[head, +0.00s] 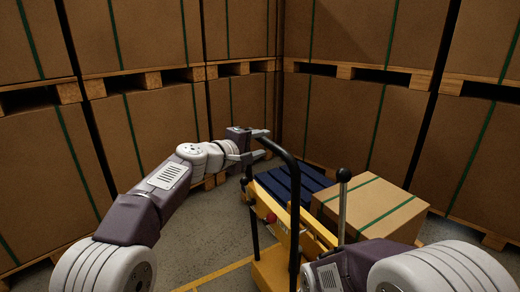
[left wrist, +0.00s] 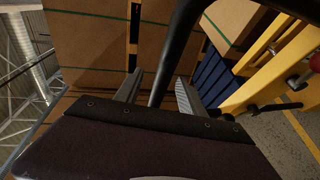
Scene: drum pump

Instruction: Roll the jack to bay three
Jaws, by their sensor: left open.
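The yellow jack (head: 272,268) stands in front of me with a black looped handle (head: 292,190). A blue pallet (head: 285,184) and a cardboard box with green straps (head: 370,206) sit at its far side. My left gripper (head: 262,145) is open at the upper left bend of the handle. In the left wrist view the black handle bar (left wrist: 164,75) passes between the two open fingers (left wrist: 157,92); I cannot tell whether either finger touches it. My right arm comes in at the lower right, and its gripper does not show. I see no bay number.
Tall stacks of strapped cartons (head: 150,125) on wooden pallets wall in the left, back and right. A lever with a black knob (head: 343,176) rises beside the box. A yellow line (head: 215,275) crosses the grey floor (head: 205,240), which has some free room left of the jack.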

